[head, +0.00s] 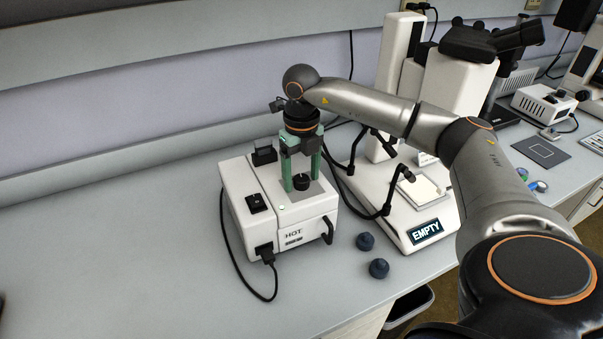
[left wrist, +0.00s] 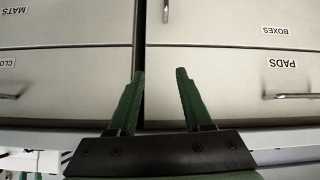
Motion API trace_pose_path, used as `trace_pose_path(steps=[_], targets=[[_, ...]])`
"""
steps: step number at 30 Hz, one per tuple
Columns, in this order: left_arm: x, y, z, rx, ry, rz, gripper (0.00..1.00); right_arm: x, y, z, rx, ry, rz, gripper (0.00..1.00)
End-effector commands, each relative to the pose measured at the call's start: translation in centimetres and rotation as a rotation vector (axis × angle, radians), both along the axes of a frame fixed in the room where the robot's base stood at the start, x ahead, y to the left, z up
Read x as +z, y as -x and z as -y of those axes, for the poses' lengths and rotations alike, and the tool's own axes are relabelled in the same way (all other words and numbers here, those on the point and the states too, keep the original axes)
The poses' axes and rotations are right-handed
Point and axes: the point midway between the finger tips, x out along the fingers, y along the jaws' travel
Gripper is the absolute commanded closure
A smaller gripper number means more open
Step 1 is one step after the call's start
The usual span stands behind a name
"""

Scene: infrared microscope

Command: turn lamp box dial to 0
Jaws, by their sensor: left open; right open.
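My left gripper (left wrist: 157,75) is open and empty in the left wrist view, in front of drawer fronts, far from the lamp box.
A black switch (head: 257,203) is on the box's top left. A black cable (head: 243,275) loops on the bench. The microscope (head: 413,240) with an "EMPTY" display stands to the right. Two dark knobs (head: 379,268) lie between. Labelled drawers (left wrist: 230,80) face my left gripper.

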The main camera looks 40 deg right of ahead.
Motion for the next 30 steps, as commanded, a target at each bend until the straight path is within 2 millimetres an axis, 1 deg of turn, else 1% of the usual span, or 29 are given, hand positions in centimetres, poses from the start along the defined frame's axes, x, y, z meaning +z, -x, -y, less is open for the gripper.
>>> trace_pose_path(steps=[5,16,24,25,30], targets=[[0.03,-0.01,0.0,-0.001,0.0,0.001,0.5,0.0,0.01,0.02,0.0,0.0,0.0,0.27],[0.0,0.03,-0.02,0.0,0.0,0.0,0.5,0.03,0.01,0.01,0.0,0.0,-0.001,0.68],[-0.19,0.43,-0.03,0.0,-0.001,-0.007,0.5,0.04,0.0,0.01,0.0,0.0,0.0,0.99],[-0.21,0.47,-0.04,0.0,-0.001,-0.008,0.5,0.04,0.0,0.01,0.0,0.0,0.0,1.0],[-0.25,0.56,-0.05,0.001,-0.001,-0.01,0.5,0.05,0.0,0.02,0.001,0.0,0.0,1.0]])
